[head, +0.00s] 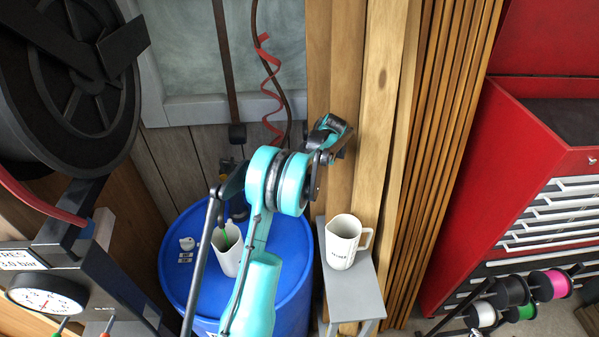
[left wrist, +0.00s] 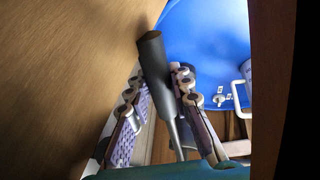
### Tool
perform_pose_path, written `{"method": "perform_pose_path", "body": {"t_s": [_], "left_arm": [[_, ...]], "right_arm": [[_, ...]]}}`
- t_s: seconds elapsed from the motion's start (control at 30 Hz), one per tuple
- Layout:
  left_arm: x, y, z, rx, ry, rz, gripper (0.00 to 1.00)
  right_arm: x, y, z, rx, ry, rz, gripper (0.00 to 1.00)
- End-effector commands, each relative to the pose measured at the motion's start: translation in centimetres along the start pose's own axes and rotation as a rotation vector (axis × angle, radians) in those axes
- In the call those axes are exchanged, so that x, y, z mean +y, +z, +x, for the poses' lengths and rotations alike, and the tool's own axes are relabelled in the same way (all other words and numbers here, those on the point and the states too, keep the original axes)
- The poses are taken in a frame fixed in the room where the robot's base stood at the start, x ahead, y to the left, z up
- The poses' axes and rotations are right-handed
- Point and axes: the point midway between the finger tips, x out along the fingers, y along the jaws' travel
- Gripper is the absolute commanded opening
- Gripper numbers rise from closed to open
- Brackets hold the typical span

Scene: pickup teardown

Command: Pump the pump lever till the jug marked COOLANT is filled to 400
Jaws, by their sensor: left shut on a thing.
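A blue drum (head: 185,285) stands in the middle of the head view. A white jug (head: 226,258) with something green inside is on the drum side, partly hidden behind my teal arm; its marking cannot be read. A second white jug (head: 343,243) with dark lettering stands upright on a small grey stool; I cannot read it as COOLANT. My left gripper (head: 333,148) is beyond the drum top, against the wooden wall. In the left wrist view my left gripper (left wrist: 158,92) is shut on the pump lever (left wrist: 151,48), a dark handle with a metal rod. Fill levels are hidden.
A gauge box (head: 47,297) and black reel (head: 70,85) crowd the left. A small white tag (head: 186,250) is on the drum. The grey stool (head: 362,287) is right of it. A red tool cabinet (head: 470,190) and spools (head: 550,286) are far right.

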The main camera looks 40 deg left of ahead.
Motion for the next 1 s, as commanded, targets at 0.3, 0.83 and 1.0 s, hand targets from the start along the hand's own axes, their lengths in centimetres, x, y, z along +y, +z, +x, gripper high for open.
{"method": "perform_pose_path", "body": {"t_s": [0.3,0.83,1.0], "left_arm": [[0.0,0.0,0.0,0.001,-0.001,0.001,0.00],[0.0,0.0,-0.8,0.001,0.000,0.001,0.43],[-0.1,0.1,-3.8,0.001,0.000,0.002,0.43]], "right_arm": [[0.0,0.0,0.0,0.000,0.000,0.000,0.40],[0.0,0.0,0.0,0.000,0.000,0.000,0.40],[0.0,0.0,0.0,0.000,0.000,0.000,0.40]]}}
